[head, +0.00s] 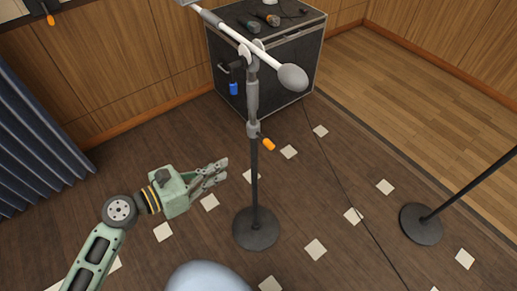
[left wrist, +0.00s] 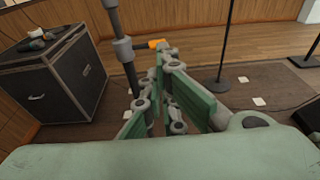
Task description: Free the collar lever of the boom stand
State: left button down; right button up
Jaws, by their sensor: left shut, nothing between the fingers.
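The boom stand (head: 254,185) is upright, with a dark pole, a round base and a pale tilted boom on top. Its collar lever (head: 268,144) is orange and sticks out to the right, pointing down a little, from a grey collar (head: 253,131). In the left wrist view the lever (left wrist: 156,44) lies beyond the fingers, right of the stand's pole (left wrist: 126,52). My left gripper (head: 222,170) is shut and empty, left of the pole and lower in the picture than the collar. It appears apart from the lever. My right gripper is not in view.
A blue handle (head: 233,88) hangs by the upper pole. Another stand's base (head: 421,223) is at the right, with a cable (head: 345,190) between. Dark floor lies open in front.

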aim_at(265, 140)
pick_arm(q)
jog(key=p+x, duration=0.1)
jog(key=x, duration=1.2)
jog(key=shift+w+d+p, duration=0.2)
jog(key=shift+p, duration=0.2)
